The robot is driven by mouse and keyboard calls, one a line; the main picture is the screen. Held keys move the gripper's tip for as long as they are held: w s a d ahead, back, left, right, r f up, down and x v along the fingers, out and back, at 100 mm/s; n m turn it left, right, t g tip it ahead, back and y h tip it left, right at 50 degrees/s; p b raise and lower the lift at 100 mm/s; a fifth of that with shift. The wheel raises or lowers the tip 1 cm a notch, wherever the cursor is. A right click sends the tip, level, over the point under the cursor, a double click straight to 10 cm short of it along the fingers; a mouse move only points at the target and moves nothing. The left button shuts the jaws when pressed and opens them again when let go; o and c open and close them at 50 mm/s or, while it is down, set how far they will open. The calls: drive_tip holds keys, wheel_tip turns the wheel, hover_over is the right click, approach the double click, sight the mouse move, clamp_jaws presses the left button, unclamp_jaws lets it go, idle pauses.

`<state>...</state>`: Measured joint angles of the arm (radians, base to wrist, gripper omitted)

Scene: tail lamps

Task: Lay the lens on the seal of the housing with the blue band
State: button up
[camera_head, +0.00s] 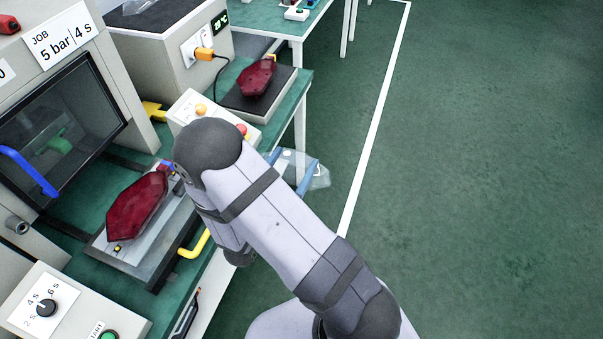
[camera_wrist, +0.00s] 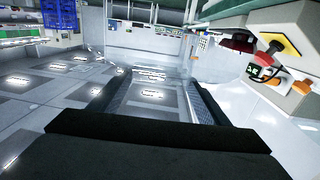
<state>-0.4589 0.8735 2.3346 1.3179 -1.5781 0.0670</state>
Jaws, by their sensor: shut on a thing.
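My gripper (camera_head: 291,168) is shut on a clear lens (camera_head: 319,178), held in the air beyond the bench's right edge. The arm hides part of the gripper and lens. In the wrist view the dark jaws of my gripper (camera_wrist: 158,132) cross the bottom, and a see-through shape, apparently the lens, lies beyond them. A dark red lamp housing (camera_head: 137,206) lies in a grey metal fixture (camera_head: 122,256) at left. A small blue patch (camera_head: 168,167) shows at its upper end, perhaps the blue band. The lens is apart from this housing. The seal cannot be made out.
Another red lamp (camera_head: 257,77) lies on a black pad at the back, beside an orange plug (camera_head: 204,54). A button box (camera_head: 213,118) stands between the two lamps. A press with a dark window (camera_head: 62,118) is left. A yellow handle (camera_head: 194,244) sticks out in front. The floor at right is clear.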

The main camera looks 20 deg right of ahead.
drive_tip(key=w+a+r+p, duration=0.1)
drive_tip(key=r, duration=0.1)
drive_tip(key=w+a+r+n+t+y+p, duration=0.1)
drive_tip(key=w+r, duration=0.1)
drive_tip(key=w+a+r+t+y+p, duration=0.1)
drive_tip(key=r, duration=0.1)
drive_tip(key=shift+w+r+n, duration=0.2)
drive_tip(key=shift+w+n, duration=0.05)
drive_tip(key=shift+n, duration=0.05)
drive_tip(key=w+a+r+n+t+y+p, duration=0.25)
drive_tip(key=w+a+r+y, duration=0.2)
drive_tip(key=a, duration=0.25)
drive_tip(key=w+a+r+n+t+y+p, duration=0.25)
drive_tip(key=w+a+n+y, duration=0.2)
drive_tip(key=a, duration=0.25)
drive_tip(key=s+a+n+g+y, duration=0.2)
drive_tip(key=a+n+y, duration=0.3)
drive_tip(key=a, duration=0.5)
drive_tip(key=s+a+n+g+y, duration=0.3)
drive_tip(key=a+n+y, duration=0.2)
drive_tip(key=a+y, duration=0.5)
drive_tip(key=shift+a+r+g, duration=0.35)
drive_tip(key=shift+a+g, duration=0.05)
drive_tip(key=shift+a, duration=0.15)
drive_tip(key=shift+s+d+b, duration=0.1)
drive_tip(key=shift+s+b, duration=0.05)
drive_tip(key=shift+b, duration=0.15)
drive_tip(key=shift+r, duration=0.15)
